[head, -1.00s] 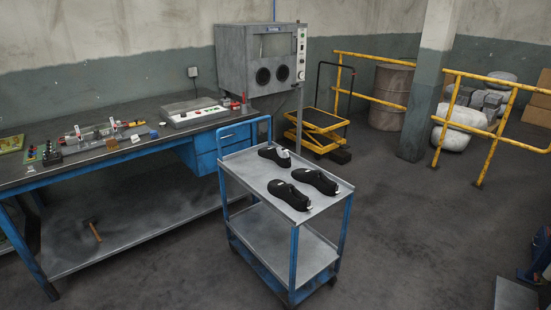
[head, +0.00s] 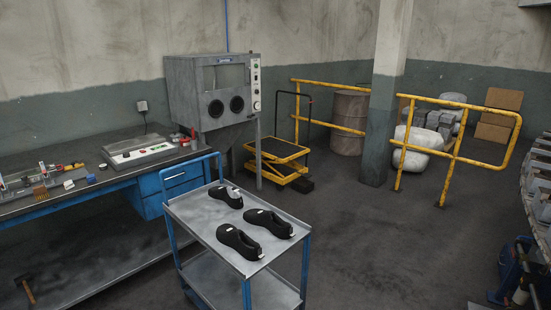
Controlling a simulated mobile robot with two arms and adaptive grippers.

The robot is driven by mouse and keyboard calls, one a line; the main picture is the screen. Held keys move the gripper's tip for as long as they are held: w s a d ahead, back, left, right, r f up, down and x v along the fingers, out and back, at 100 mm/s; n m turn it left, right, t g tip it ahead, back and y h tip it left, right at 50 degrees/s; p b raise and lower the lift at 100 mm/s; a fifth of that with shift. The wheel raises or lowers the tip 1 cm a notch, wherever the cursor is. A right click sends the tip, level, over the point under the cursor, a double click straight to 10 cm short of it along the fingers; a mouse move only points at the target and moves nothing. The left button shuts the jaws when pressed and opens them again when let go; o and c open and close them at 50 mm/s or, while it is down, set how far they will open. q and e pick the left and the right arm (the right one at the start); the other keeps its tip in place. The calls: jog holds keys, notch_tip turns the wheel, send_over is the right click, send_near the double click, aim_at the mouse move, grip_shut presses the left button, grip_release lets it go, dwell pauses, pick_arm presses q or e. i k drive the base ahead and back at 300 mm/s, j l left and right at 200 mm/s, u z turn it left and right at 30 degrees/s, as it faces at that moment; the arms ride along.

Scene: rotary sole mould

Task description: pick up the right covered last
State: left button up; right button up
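Several dark shoe-shaped covered lasts lie on the grey top of a blue-framed trolley (head: 190,218) in the head view. One last (head: 226,197) is at the far side of the top. A second last (head: 269,223) is at the right, nearer the right edge. A third last (head: 239,242) is at the near left of that one. All three lie apart from any gripper. Neither of my grippers shows in the head view.
A grey cabinet (head: 211,92) stands behind the trolley. Yellow railings (head: 456,153) and a yellow lift cart (head: 277,148) stand at the back. Machinery (head: 537,190) edges in at right. Floor right of the trolley is clear.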

aim_at(230, 195)
jog(key=i+l+z, duration=0.3)
jog(key=i, duration=0.25)
jog(key=i+l+z, duration=0.3)
jog(key=i, duration=0.25)
jog(key=i+z, duration=0.3)
jog(key=i, duration=0.25)
jog(key=i+u, duration=0.4)
jog(key=i+l+u, duration=0.2)
jog(key=i+u, duration=0.2)
jog(key=i+l+u, duration=0.8)
jog(key=k+j, duration=0.1)
